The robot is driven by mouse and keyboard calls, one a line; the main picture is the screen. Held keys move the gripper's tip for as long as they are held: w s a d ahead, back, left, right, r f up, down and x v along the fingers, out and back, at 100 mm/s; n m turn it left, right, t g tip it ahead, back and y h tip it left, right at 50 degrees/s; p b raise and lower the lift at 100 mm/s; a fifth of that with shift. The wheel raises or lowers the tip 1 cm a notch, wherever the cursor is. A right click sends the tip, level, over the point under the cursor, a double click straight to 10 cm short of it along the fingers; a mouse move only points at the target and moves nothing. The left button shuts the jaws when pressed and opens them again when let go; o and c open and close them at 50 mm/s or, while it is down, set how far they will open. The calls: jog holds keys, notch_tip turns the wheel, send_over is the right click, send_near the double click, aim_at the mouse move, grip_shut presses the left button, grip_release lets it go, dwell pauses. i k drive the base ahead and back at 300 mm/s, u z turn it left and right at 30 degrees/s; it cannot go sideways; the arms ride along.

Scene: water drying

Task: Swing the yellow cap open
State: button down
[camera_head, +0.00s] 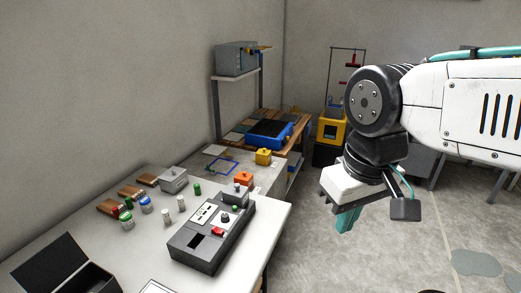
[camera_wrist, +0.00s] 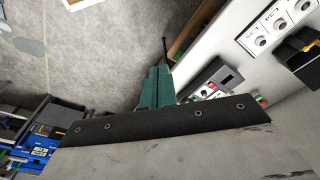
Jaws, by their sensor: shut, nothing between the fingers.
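My gripper (camera_head: 347,220) hangs at the right in the head view, high over the floor and clear of the table. Its teal fingers are together with nothing between them, and they also show in the wrist view (camera_wrist: 157,86). No part is clearly recognisable as the yellow cap. A small yellow block with a knob (camera_head: 263,156) stands on the far part of the bench in the head view. A yellow piece (camera_wrist: 312,46) on a black part shows at the right edge of the wrist view, partly cut off.
A blue tray (camera_head: 269,134) and a yellow machine (camera_head: 331,131) stand farther back. Floor (camera_head: 330,262) below my gripper is clear.

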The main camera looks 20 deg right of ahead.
aim_at(263, 157)
jog(key=z, duration=0.85)
jog(key=i, duration=0.95)
jog(key=z, duration=0.9)
jog(key=i, duration=1.05)
jog(key=u, duration=0.5)
jog(key=i, duration=0.8)
jog(key=u, duration=1.3)
jog(key=i, duration=0.4)
jog(key=u, duration=0.3)
